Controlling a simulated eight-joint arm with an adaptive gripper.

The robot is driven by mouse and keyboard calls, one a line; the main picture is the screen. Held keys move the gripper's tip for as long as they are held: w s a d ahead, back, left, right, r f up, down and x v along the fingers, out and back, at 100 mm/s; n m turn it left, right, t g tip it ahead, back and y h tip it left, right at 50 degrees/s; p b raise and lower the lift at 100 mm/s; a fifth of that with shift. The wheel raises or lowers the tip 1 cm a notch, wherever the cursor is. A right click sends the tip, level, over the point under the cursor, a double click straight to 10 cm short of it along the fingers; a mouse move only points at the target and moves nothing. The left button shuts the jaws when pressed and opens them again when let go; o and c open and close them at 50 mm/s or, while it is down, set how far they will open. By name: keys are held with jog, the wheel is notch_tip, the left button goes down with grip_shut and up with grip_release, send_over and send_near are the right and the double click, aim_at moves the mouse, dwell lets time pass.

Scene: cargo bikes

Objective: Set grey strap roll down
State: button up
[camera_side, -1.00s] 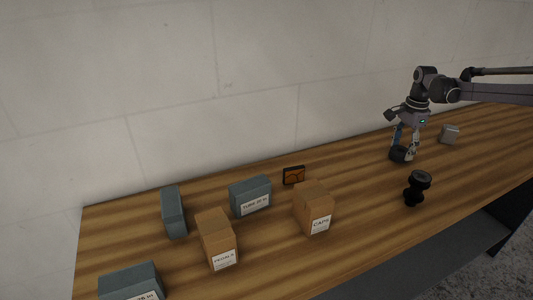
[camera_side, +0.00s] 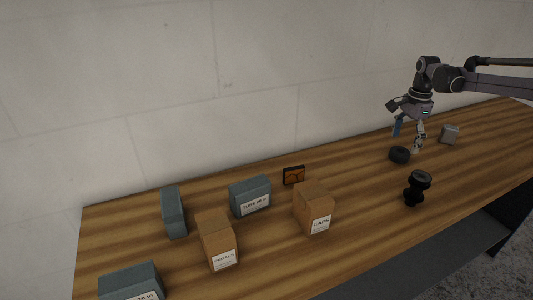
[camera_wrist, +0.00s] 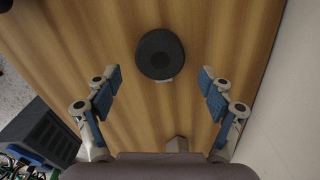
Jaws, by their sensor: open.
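The grey strap roll (camera_side: 399,155) is a dark round roll resting on the wooden bench. It also shows in the wrist view (camera_wrist: 160,54), near the top middle. My gripper (camera_side: 408,143) is open and empty just above the roll, with its fingers apart. In the wrist view my gripper's fingers (camera_wrist: 160,82) stand wide to either side, and the roll lies beyond their tips, touching neither.
A small grey box (camera_side: 449,134) stands right of my gripper. A black spool-shaped object (camera_side: 416,189) stands towards the front. An orange and black item (camera_side: 293,175), cardboard boxes (camera_side: 313,207) and blue-grey boxes (camera_side: 250,195) stand left. The wall (camera_side: 250,80) runs behind.

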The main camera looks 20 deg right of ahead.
aim_at(401, 151)
notch_tip(401, 151, up, 9)
jog(key=s+a+r+n+t, duration=0.25)
jog(key=s+a+n, duration=0.25)
jog(key=a, duration=0.3)
jog(key=s+a+f+n+t, duration=0.2)
jog(key=s+a+f+n, duration=0.2)
jog(key=s, duration=0.5)
jog(key=s+a+f+n+t, duration=0.2)
jog(key=s+a+f+n, duration=0.1)
jog(key=s+a+n, duration=0.5)
jog(key=a+n, duration=0.1)
jog(key=n, duration=0.2)
jog(key=shift+s+f+t, duration=0.35)
jog(key=shift+f, duration=0.05)
jog(key=shift+a, duration=0.1)
